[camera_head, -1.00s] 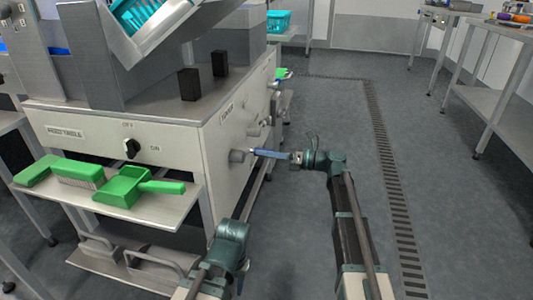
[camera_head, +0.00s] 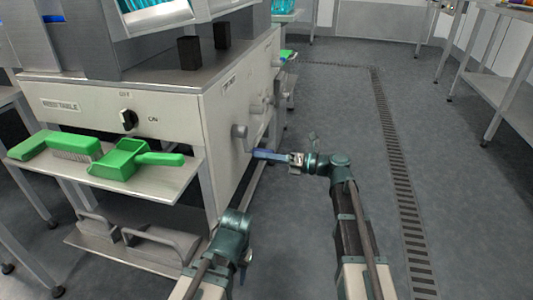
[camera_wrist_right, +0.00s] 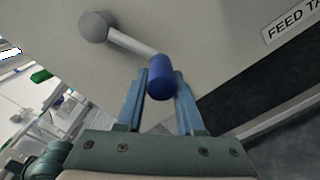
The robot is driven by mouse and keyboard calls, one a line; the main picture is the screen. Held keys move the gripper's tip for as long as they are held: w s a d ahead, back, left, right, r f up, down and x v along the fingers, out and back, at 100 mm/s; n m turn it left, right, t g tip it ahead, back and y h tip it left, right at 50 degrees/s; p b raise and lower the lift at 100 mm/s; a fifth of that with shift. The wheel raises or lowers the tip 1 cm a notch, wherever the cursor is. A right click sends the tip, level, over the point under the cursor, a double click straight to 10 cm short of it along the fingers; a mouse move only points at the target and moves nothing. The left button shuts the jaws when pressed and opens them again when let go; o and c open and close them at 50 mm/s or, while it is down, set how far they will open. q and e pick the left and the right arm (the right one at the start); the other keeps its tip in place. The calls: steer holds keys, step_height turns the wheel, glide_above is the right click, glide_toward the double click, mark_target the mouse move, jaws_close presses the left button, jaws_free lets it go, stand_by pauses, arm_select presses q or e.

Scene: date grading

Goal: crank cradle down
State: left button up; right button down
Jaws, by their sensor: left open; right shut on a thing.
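The crank's round grey hub (camera_head: 239,131) sits on the side panel of the white machine. In the right wrist view, a pale arm (camera_wrist_right: 131,43) runs from the hub (camera_wrist_right: 95,26) to a dark blue handle (camera_wrist_right: 160,78). My right gripper (camera_head: 260,154) is shut on this handle, with a blue finger on each side in the wrist view (camera_wrist_right: 158,98). The handle is lower than the hub in the head view. The tilted cradle (camera_head: 160,18) with teal contents is cut off at the top. My left gripper (camera_head: 246,257) is open and empty, low in front; its fingers are barely visible.
A green dustpan (camera_head: 120,158) and brush (camera_head: 70,146) lie on the machine's front shelf (camera_head: 150,190). A dial (camera_head: 128,119) is on the front panel. The floor (camera_head: 330,100) to the right is open up to a steel table (camera_head: 500,70).

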steer(key=shift+s+a+r, duration=0.1)
steer(key=shift+s+a, duration=0.15)
steer(key=shift+s, duration=0.6)
stand_by(0.8)
steer(key=c, duration=0.6)
jaws_free()
steer(key=shift+r, duration=0.15)
steer(key=shift+o, duration=0.2)
steer(key=v, duration=1.3)
steer(key=shift+d, duration=0.4)
